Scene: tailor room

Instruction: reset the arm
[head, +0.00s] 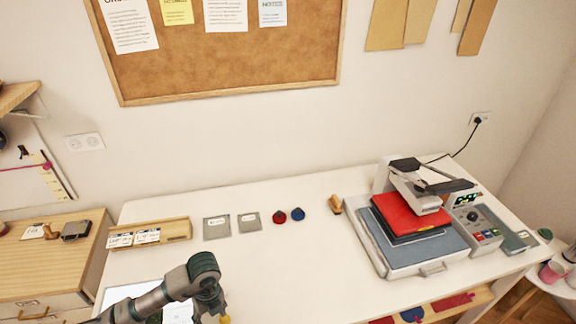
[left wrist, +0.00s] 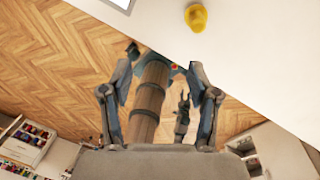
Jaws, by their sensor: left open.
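My left arm (head: 165,296) comes in low from the left over the front of the white table (head: 300,255). My left gripper (head: 211,302) is at the bottom edge of the head view, with its fingertips hard to make out. In the left wrist view the gripper (left wrist: 163,75) has its two fingers spread apart with nothing between them, above the floor beside the table edge. A small yellow object (left wrist: 196,17) lies on the table ahead of it.
A heat press (head: 425,225) with a red pad stands at the right of the table. A wooden cabinet (head: 50,258) stands left. The table's middle is clear.

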